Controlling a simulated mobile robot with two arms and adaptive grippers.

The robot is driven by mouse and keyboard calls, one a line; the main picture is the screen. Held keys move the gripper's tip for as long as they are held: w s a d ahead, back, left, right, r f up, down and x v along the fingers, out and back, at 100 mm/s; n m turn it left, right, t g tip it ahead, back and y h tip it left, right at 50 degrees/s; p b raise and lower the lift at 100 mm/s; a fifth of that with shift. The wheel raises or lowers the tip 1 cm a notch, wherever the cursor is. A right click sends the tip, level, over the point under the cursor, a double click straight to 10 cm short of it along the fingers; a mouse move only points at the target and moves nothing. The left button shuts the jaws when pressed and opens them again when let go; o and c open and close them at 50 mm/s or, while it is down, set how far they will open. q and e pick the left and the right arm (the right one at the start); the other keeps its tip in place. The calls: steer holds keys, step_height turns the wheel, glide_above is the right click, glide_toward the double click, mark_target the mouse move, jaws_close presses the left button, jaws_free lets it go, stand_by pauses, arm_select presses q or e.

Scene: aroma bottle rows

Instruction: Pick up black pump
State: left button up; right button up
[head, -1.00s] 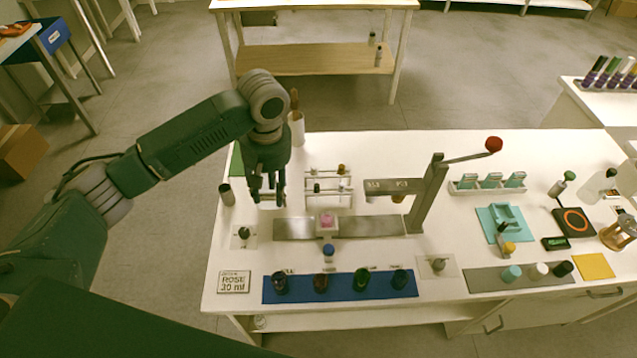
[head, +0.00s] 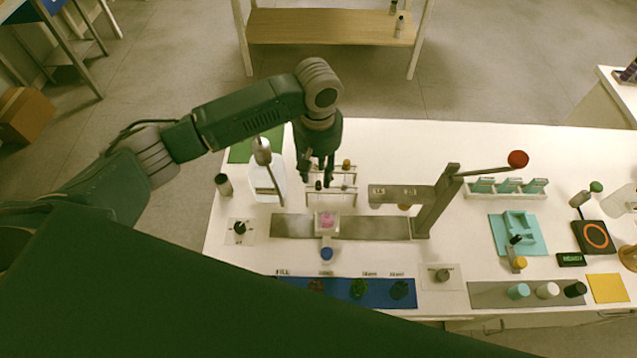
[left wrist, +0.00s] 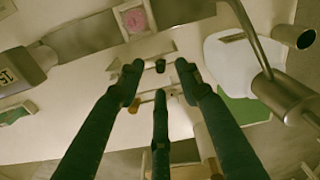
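A small white rack (head: 341,188) stands on the white table in the head view and bears small pieces. A small black piece, likely the black pump (head: 318,185), is at its left front. It also shows in the left wrist view (left wrist: 160,66), between and just beyond the fingertips. An orange-brown piece (head: 346,164) sits at the back of the rack. My left gripper (head: 317,178) is over the rack's left part, pointing down. Its fingers are apart and empty in the left wrist view (left wrist: 158,78). My right gripper is not in view.
A white container (head: 267,180) with a grey metal rod stands close left of my left gripper. A metal press (head: 437,205) with a red-knobbed lever stands to the right. A pink piece in a holder (head: 327,222) is in front. My green body hides the lower left.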

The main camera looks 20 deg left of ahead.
mark_target(318, 182)
arm_select(q)
steer(key=shift+w+f, duration=0.1)
steer(key=shift+f, duration=0.2)
steer(key=f, duration=0.1)
steer(key=f+p, duration=0.1)
steer(key=f, duration=0.2)
steer(key=shift+w+a+f+p, duration=0.1)
steer(key=shift+w+f+p, duration=0.15)
steer(key=shift+w+p, duration=0.1)
steer(key=shift+f, duration=0.2)
steer(key=c, duration=0.9)
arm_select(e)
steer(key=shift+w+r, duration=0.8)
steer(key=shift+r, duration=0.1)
